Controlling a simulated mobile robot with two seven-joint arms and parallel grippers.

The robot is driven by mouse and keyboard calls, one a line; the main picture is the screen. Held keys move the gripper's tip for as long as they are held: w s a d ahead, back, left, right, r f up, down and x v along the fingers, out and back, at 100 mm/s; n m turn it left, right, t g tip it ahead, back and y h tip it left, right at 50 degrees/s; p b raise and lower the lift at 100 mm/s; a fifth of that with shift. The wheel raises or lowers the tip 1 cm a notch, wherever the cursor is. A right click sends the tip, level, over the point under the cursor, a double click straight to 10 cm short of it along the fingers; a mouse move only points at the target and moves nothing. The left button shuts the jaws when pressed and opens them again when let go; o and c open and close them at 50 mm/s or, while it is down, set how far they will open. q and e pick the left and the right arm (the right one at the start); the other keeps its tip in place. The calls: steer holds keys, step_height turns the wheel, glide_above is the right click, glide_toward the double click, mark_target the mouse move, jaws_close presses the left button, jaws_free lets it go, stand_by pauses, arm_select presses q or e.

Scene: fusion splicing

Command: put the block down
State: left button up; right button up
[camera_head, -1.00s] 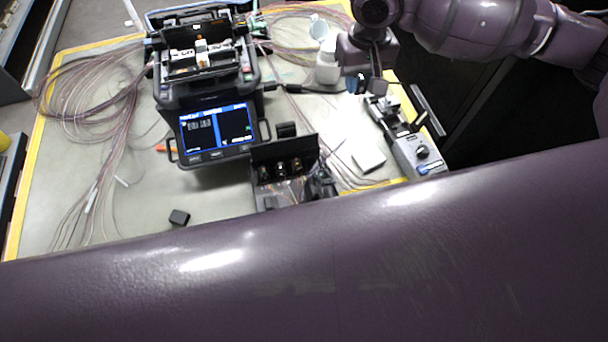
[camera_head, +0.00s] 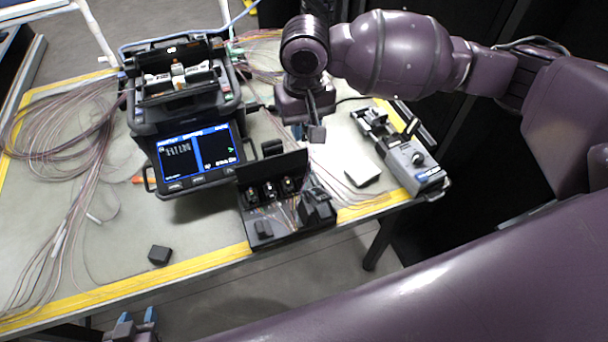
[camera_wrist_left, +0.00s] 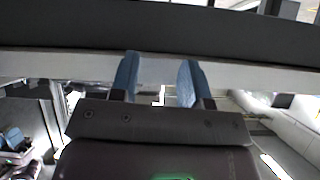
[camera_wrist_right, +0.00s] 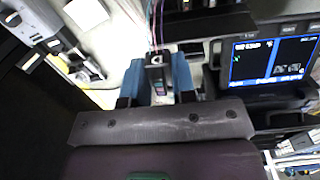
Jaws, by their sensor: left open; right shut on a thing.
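My right gripper (camera_head: 314,128) is shut on a small dark block (camera_wrist_right: 158,72), held upright between its blue fingers in the right wrist view. In the head view a dark grey block (camera_head: 317,134) shows at its fingertips, above the table behind the black holder tray (camera_head: 290,226). I cannot tell any contact below it. Another dark block (camera_head: 160,255) lies on the table at front left, and a similar one (camera_head: 263,228) sits on the holder tray. My left gripper (camera_head: 137,318) is open and empty, low in front of the table edge; its blue fingers also show in the left wrist view (camera_wrist_left: 158,82).
The fusion splicer (camera_head: 190,120) with its lit screen stands left of the tray. A grey device (camera_head: 412,168) and a white pad (camera_head: 362,177) are at the right. Loose fibres (camera_head: 60,140) cover the left side. Yellow tape (camera_head: 200,266) marks the front edge.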

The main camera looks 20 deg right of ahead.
steer(key=b, duration=0.2)
glide_above(305, 184)
step_height(305, 184, down, 8)
steer(key=f, duration=0.1)
steer(key=shift+w+f, duration=0.1)
steer(key=shift+f, duration=0.3)
step_height(305, 184, down, 5)
steer(key=shift+f+b, duration=0.15)
steer(key=shift+b, duration=0.4)
arm_select(q)
step_height(305, 184, down, 3)
steer(key=shift+r, duration=0.2)
steer(key=shift+r, duration=0.1)
arm_select(e)
steer(key=shift+f, duration=0.3)
